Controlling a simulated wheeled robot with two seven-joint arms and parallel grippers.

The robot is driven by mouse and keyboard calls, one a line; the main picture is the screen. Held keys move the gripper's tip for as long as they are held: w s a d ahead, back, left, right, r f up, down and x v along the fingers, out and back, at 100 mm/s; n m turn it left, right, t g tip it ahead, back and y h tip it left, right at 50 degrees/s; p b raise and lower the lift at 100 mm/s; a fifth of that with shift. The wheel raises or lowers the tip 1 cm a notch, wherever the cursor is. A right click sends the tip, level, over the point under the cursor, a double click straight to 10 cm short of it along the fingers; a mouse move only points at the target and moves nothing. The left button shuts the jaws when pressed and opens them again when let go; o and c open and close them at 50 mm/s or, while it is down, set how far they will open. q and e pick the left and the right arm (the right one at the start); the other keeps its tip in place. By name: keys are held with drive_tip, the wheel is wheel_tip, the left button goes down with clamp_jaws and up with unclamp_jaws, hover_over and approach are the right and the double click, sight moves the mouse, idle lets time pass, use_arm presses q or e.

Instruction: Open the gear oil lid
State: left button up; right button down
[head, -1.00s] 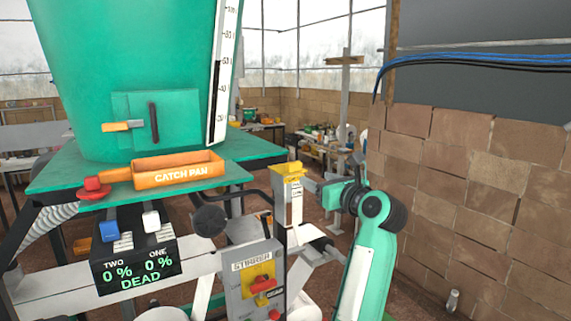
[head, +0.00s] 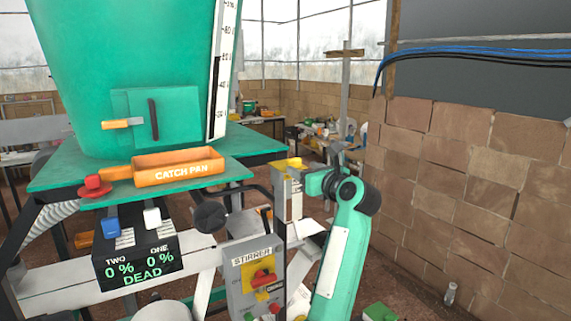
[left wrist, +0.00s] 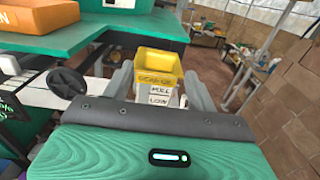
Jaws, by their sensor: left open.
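The gear oil box is a narrow post with a yellow top (head: 293,163) right of the green platform in the head view. In the left wrist view its yellow top (left wrist: 158,60) is centred, with GEAR OIL lettering and FULL and LOW marks below. I cannot tell whether the lid is raised. My left gripper (head: 303,174) is at the yellow top. In the left wrist view my left gripper (left wrist: 157,75) is open, one grey finger on each side of the yellow part; contact is unclear. Part of the box is hidden behind the gripper. My right gripper is not in view.
An orange catch pan (head: 178,168) sits on the green platform (head: 60,177) beside the box. A stirrer switch panel (head: 253,280) and a dark round knob (head: 209,217) are close by.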

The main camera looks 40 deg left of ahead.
sight(296, 164)
use_arm(q)
drive_tip(key=shift+a, duration=0.1)
drive_tip(key=shift+x, duration=1.85)
drive_tip(key=c, duration=0.8)
